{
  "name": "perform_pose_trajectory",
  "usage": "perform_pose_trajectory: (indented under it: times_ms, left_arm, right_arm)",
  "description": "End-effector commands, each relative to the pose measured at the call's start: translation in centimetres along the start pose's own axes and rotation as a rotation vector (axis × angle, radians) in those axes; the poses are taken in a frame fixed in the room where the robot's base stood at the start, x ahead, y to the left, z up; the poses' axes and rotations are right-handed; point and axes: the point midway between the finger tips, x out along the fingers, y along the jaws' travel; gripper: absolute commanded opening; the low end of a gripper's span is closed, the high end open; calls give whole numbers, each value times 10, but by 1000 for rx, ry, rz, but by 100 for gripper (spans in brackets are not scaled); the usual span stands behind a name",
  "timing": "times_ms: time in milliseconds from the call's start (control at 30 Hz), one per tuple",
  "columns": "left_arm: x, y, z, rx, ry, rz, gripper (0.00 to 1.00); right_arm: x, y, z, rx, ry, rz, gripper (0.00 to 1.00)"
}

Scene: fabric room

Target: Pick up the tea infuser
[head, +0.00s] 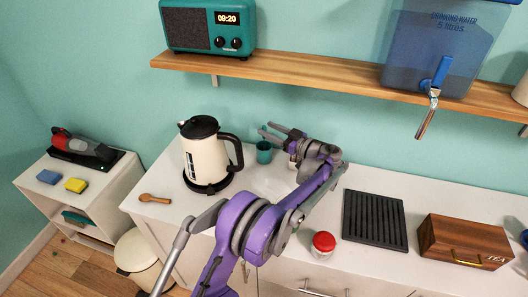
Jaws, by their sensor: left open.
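I cannot make out a clear tea infuser in the head view. A small teal cup-like vessel (264,153) stands on the white counter, right of the kettle. My left gripper (267,130) is open, its fingers pointing left, close to this vessel and overlapping its back edge in the picture. I cannot tell if they touch. No held thing shows between the fingers. My purple arm hides part of the counter below it. A brown wooden spoon or scoop (155,198) lies at the counter's left end. My right gripper is out of view.
A cream kettle (206,155) stands on the white counter (374,266). A red-lidded jar (323,244), dark ridged tray (375,219) and wooden tea box (463,241) are to the right. A wooden shelf (318,72) overhangs, carrying a radio (207,26) and water dispenser (437,50).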

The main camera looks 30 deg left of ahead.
Motion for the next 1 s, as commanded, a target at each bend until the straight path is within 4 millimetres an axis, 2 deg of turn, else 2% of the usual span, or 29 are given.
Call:
perform_pose_trajectory:
  times_ms: [167, 400, 633, 667, 933, 1000]
  left_arm:
    - [16, -4, -2, 0, 0, -2, 54]
    - [50, -7, -4, 1, -1, -1, 54]
    - [52, -6, -4, 1, -1, 1, 54]
    - [52, -6, -4, 1, -1, 1, 50]
    - [52, -6, -4, 1, -1, 1, 1]
    - [52, -6, -4, 1, -1, 1, 0]
  right_arm:
    - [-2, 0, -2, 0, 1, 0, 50]
    - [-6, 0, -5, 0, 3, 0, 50]
    - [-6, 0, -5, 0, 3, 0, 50]
    - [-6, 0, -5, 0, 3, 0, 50]
    - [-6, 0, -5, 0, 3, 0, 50]
    - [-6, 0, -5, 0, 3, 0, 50]
